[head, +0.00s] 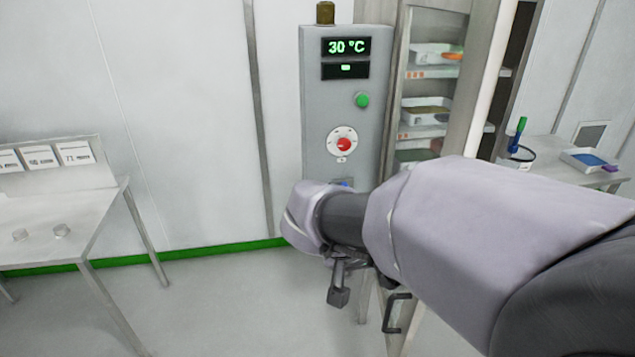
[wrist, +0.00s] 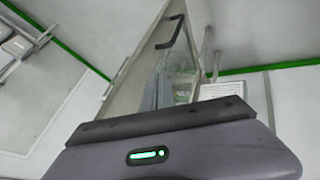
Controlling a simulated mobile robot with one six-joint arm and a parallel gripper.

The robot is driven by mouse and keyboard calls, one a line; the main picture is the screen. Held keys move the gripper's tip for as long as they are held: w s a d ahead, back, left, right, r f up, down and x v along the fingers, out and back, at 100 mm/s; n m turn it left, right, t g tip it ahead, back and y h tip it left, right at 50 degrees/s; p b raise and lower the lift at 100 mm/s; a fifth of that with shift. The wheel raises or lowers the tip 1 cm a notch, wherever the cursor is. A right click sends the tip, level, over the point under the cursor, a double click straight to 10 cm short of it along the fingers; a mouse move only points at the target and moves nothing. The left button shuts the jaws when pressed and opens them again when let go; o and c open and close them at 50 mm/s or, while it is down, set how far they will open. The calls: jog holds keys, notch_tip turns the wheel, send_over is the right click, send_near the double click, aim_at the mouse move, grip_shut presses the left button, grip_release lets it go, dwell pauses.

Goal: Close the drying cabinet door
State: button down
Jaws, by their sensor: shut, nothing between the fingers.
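The drying cabinet (head: 340,100) is grey, with a control panel reading 30 °C, a green button and a red knob. To the right of the panel, shelves with trays show within a pale frame. The cabinet door's black handle (head: 395,313) is low in the head view, beneath my forearm. In the wrist view the glazed door (wrist: 135,80) stands at an angle, with its handle (wrist: 170,32) near the top. My gripper (head: 338,297) is shut and empty, left of the handle and apart from it. My arm hides much of the door, so its opening angle is unclear.
A steel table (head: 50,215) with small items stands at the left, below several signs. A bench (head: 560,155) at the right holds a blue-lined tray (head: 590,161). The floor (head: 230,305) between the left table and the cabinet is clear.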

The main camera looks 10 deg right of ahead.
jog(key=w+d+f+b, duration=0.1)
jog(key=d+f+b, duration=0.1)
jog(key=d+f, duration=0.3)
jog(key=d, duration=0.2)
jog(key=shift+w+d+f+b, duration=0.15)
jog(key=shift+d+f+b, duration=0.1)
jog(key=shift+d+b, duration=0.1)
